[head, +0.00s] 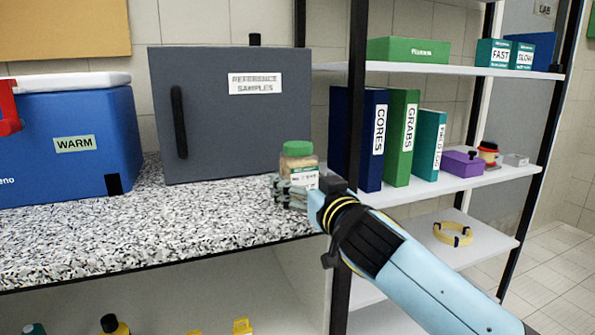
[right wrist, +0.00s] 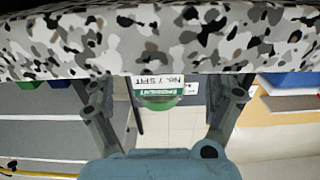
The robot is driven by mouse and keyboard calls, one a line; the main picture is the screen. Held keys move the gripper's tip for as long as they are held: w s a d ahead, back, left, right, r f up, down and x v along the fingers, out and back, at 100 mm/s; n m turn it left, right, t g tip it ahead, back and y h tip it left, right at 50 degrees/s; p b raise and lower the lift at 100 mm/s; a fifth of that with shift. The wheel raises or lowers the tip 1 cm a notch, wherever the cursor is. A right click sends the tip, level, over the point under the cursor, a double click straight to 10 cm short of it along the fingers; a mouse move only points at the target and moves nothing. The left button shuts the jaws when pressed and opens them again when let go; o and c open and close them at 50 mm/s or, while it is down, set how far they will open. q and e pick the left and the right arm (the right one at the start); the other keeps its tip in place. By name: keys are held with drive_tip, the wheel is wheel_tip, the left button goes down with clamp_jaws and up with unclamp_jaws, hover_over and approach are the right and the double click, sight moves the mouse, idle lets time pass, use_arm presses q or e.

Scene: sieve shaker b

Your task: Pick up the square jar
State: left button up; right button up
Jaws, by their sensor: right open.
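The square jar (head: 299,166) has a green lid, tan contents and a white label. It stands upright near the right end of the speckled counter, in front of the grey cabinet. My right gripper (head: 291,190) is at the jar, low in front of it, and hides its lower part. In the right wrist view, the picture is upside down; the jar's label and green lid (right wrist: 160,101) show between the two spread fingers of the right gripper (right wrist: 166,88). The fingers are open, with gaps at the jar's sides; I cannot tell how deep it sits. My left gripper is out of view.
The speckled counter (head: 150,230) is clear in front. A grey cabinet (head: 225,130) labelled "Reference Samples" stands behind. A blue cooler (head: 55,165) marked "WARM" is at left. A black shelf post (head: 352,110) and shelves with binders (head: 402,140) are close at right.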

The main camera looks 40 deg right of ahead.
sight(304, 178)
drive_tip(key=x, duration=0.4)
drive_tip(key=shift+d+r, duration=0.1)
drive_tip(key=shift+r, duration=0.25)
drive_tip(key=shift+w+d+f+p, duration=0.1)
drive_tip(key=shift+w+p, duration=0.2)
drive_tip(key=shift+w, duration=0.1)
drive_tip(key=shift+s, duration=0.1)
drive_tip(key=c, duration=1.6)
